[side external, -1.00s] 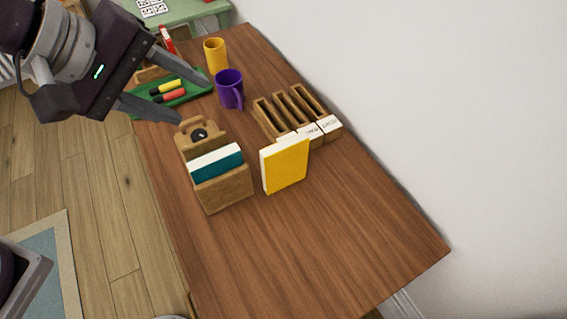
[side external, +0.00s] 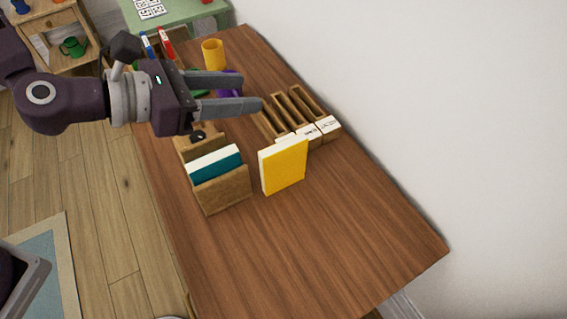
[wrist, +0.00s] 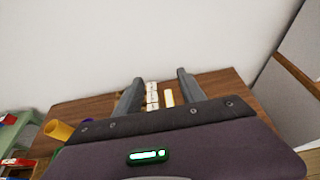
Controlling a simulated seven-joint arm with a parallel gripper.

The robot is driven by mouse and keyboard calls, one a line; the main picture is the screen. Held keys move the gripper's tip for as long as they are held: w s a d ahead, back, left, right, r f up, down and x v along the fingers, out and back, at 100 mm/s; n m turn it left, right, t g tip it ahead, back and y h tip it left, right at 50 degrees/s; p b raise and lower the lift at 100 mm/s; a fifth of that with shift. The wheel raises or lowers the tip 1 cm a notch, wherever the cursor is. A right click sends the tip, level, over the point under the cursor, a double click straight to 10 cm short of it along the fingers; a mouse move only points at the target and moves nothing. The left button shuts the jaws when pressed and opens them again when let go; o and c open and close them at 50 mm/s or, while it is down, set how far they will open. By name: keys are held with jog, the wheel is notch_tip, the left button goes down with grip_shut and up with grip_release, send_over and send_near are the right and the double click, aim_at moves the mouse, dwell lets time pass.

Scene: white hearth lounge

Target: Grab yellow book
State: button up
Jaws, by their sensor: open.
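The yellow book (side external: 284,166) stands upright on the brown wooden table (side external: 330,235), its yellow cover facing the side camera. In the wrist view a small yellow-and-white strip (wrist: 169,98) between the fingers looks like the book's top edge. My gripper (side external: 250,92) is open and empty, pointing right above the table. In the side view it appears behind and above the book, apart from it. In the wrist view the two fingers (wrist: 158,88) are spread wide.
A wooden holder (side external: 222,190) with a teal book (side external: 216,168) stands left of the yellow book. A slotted wooden organizer (side external: 290,115) with white labels stands behind it. A yellow mug (side external: 213,54) and a partly hidden purple mug (side external: 230,84) stand farther back. The table front is clear.

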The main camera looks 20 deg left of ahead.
send_near(275, 149)
jog(key=x, duration=0.9)
jog(key=shift+w+d+f, duration=0.2)
jog(key=shift+w+f, duration=0.05)
grip_shut()
jog(key=shift+r, duration=0.1)
dwell(0.5)
